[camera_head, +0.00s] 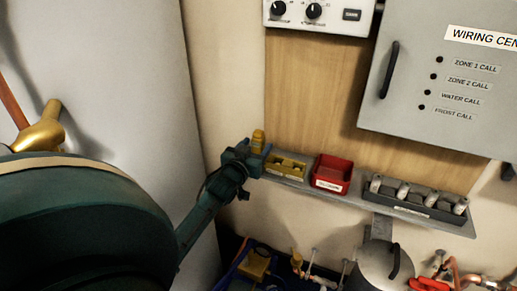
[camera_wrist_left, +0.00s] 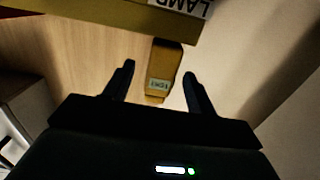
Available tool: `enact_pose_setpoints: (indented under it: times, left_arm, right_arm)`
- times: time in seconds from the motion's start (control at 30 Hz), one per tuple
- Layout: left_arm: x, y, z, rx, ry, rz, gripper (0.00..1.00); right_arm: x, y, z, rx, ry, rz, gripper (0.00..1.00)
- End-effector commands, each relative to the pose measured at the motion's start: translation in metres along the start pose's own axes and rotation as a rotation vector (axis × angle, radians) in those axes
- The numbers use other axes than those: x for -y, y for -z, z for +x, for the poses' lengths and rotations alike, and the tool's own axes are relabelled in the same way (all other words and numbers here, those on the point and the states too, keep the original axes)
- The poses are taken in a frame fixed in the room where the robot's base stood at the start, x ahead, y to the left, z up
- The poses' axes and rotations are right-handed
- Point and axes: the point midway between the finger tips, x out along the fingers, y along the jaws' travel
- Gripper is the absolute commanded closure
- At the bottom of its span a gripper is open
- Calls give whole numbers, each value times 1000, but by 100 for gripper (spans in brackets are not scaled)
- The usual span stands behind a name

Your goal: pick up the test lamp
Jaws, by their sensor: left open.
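The test lamp is a small yellow block (camera_head: 258,141) upright at the left end of the grey wall shelf, beside a yellow holder (camera_head: 287,168). In the left wrist view the lamp (camera_wrist_left: 164,72) has a small pale label, seemingly reading "TEST", and shows in the gap between my fingers. My left gripper (camera_head: 250,158) is open at the shelf's left end, close to the lamp and hiding its lower part. Its two dark fingers (camera_wrist_left: 159,72) are apart in the wrist view, with nothing held. Contact with the lamp cannot be told. My right gripper is not in view.
The yellow holder's edge (camera_wrist_left: 90,18), with a "LAMP" label, crosses the top of the wrist view. A red bin (camera_head: 332,174) and a dark rack (camera_head: 418,203) of grey cylinders stand along the shelf (camera_head: 460,231). A grey wiring box (camera_head: 430,40) hangs above. Pipes and a grey vessel (camera_head: 378,265) are below.

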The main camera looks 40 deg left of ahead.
Motion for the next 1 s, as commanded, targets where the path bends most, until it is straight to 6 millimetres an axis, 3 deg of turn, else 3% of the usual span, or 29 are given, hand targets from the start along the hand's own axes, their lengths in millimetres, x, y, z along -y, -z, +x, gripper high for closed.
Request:
enact_pose_setpoints:
  times: [0.33,0.9,1.0]
  left_arm:
    - [0,0,8,0,0,1,45]
    - [0,0,8,1,0,1,92]
    - [0,1,8,-1,0,1,95]
  right_arm:
    - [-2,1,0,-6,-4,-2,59]
    - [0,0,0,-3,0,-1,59]
    - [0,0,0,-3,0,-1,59]
